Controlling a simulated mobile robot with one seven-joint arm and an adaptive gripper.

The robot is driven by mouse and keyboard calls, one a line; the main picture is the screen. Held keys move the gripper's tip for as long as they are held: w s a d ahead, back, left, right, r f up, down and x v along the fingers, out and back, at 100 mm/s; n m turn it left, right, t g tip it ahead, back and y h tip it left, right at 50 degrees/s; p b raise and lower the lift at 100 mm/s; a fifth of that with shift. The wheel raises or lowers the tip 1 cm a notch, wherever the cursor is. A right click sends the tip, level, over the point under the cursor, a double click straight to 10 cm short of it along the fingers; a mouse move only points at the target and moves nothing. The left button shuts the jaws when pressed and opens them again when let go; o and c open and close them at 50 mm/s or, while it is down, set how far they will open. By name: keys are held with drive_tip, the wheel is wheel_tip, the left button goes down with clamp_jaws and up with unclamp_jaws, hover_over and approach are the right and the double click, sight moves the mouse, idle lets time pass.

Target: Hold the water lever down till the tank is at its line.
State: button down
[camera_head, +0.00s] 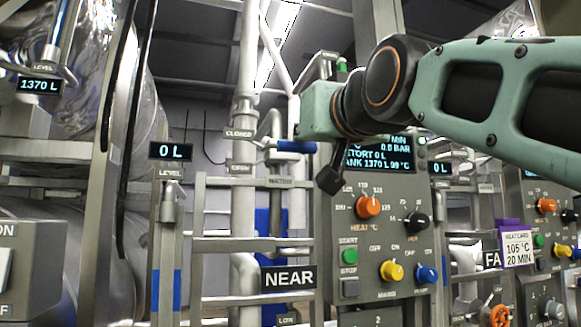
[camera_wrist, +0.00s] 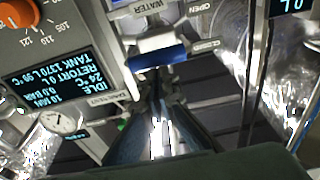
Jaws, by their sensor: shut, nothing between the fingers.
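The water lever has a blue grip (camera_head: 297,147), left of the control panel's screen. It lies about level, beside the CLOSED mark (camera_head: 240,133) and above the OPEN mark (camera_head: 240,168). In the wrist view, turned nearly upside down, the blue grip (camera_wrist: 158,57) lies across just ahead of my gripper (camera_wrist: 158,88). My fingers are shut with nothing between them; I cannot tell whether they touch the grip. In the head view my wrist hides part of this area. The panel screen (camera_head: 380,153) reads tank 1370 L, 99 °C, retort 0 L. The tank's line is not clearly visible.
A level display (camera_head: 40,85) at upper left reads 1370 L; another (camera_head: 170,151) reads 0 L. The NEAR panel (camera_head: 375,240) carries knobs and buttons right of the lever. Pipes and grey rails stand close around the lever. A purple-topped heat card (camera_head: 516,245) hangs at right.

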drive_tip(key=shift+w+f+b, duration=0.1)
drive_tip(key=shift+f+b, duration=0.55)
drive_tip(key=shift+f, duration=0.15)
drive_tip(key=shift+f+b, duration=0.35)
drive_tip(key=shift+b, duration=0.2)
drive_tip(key=shift+w+a+f, duration=0.1)
drive_tip(key=shift+f, duration=0.1)
idle(0.4)
drive_tip(key=shift+r, duration=0.1)
idle(4.9)
